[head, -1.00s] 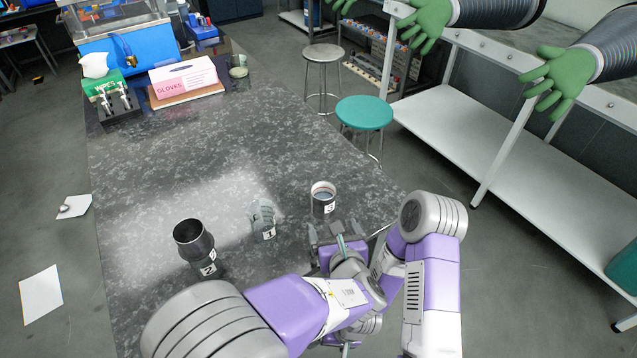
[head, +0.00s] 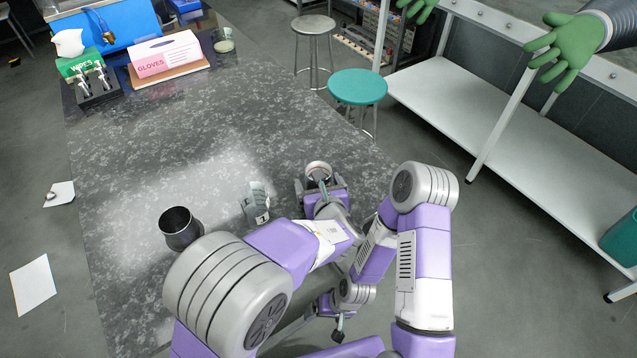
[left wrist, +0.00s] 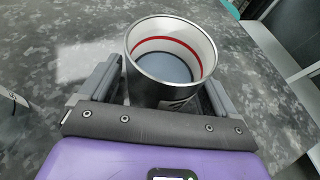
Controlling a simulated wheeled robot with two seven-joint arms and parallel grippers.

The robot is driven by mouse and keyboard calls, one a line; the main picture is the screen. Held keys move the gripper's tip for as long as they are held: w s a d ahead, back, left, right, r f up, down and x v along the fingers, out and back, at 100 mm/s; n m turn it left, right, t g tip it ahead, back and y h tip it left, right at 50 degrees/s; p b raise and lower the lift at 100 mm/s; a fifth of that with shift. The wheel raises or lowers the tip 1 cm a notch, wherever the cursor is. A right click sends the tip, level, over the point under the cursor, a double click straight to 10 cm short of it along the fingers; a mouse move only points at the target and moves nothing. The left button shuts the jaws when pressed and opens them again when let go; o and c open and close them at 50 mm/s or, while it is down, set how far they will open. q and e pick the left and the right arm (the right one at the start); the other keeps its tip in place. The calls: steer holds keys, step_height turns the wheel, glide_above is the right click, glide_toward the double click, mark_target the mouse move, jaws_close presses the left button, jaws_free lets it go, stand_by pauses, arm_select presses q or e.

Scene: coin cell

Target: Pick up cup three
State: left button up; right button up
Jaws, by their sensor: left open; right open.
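Cup three (head: 317,170), a metallic cup with a pale inside, stands upright on the dark speckled table. In the left wrist view cup three (left wrist: 172,60) shows a red ring inside its rim; its label is mostly hidden. My left gripper (head: 320,184) is open, with a finger on either side of the cup. The left wrist view shows the left gripper (left wrist: 165,90) close up; I cannot tell whether the fingers touch the cup. My right gripper (head: 338,325) is open and empty near the bottom of the head view, by the table's near side.
Grey cup one (head: 256,205) stands just left of my left gripper. Black cup two (head: 180,228) stands farther left, partly behind my left arm. A glove box (head: 165,57) and a bottle rack (head: 95,85) are at the far end. The table's middle is clear.

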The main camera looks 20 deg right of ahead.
arm_select(q)
steer(key=shift+c, duration=0.5)
steer(key=c, duration=1.2)
steer(key=shift+r, duration=0.1)
